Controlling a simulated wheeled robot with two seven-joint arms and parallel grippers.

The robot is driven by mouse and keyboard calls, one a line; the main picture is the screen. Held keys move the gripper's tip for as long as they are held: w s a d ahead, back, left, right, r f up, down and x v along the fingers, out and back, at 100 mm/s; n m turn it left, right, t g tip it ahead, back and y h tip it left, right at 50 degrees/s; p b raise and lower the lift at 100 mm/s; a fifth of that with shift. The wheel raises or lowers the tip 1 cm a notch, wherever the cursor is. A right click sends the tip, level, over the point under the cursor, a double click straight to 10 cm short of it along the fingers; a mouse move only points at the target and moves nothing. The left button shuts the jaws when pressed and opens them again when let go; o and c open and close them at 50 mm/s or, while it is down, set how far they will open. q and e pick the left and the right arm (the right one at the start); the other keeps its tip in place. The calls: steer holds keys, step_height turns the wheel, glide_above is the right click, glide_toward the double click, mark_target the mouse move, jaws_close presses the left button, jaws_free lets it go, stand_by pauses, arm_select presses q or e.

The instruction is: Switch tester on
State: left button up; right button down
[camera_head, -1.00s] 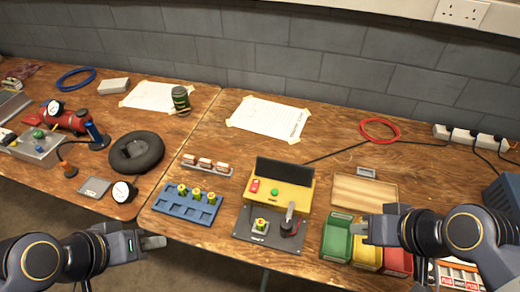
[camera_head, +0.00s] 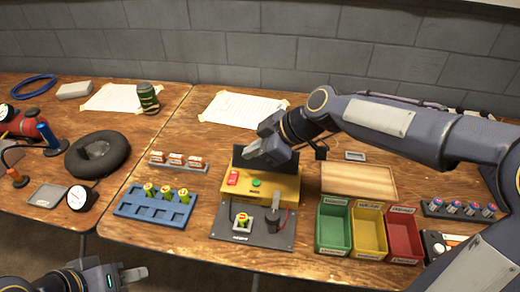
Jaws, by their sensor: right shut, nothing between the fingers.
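The tester (camera_head: 283,190) is a yellow box with a dark screen behind it and a dark grey base plate in front. A red switch (camera_head: 232,177) sits on its left top and a green button or lamp (camera_head: 256,182) near its middle. A green and yellow cell (camera_head: 242,220) stands in a holder on the base plate, beside a dark post (camera_head: 273,218). My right gripper (camera_head: 252,160) is shut and empty, over the tester's back left, hiding part of the screen. I cannot tell whether it touches. My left gripper (camera_head: 138,273) is at the lower left, away from the tester; its jaws are unclear.
A blue rack (camera_head: 158,203) with several green cells stands to the left. Green (camera_head: 333,228), yellow (camera_head: 368,230) and red (camera_head: 404,235) bins stand to the right, below a wooden board (camera_head: 358,181). Paper sheets (camera_head: 235,108) lie behind. My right arm crosses the right side.

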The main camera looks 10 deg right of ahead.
glide_above(230, 173)
steer(key=s+d, duration=0.2)
step_height(230, 173, down, 4)
steer(key=shift+w+f, duration=0.1)
steer(key=shift+w+d+f+b, duration=0.1)
steer(key=shift+d+f+b, duration=0.1)
steer(key=shift+f, duration=0.45)
steer(key=shift+w+d+f+b, duration=0.1)
steer(key=shift+f+b, duration=0.05)
steer(key=shift+f, duration=1)
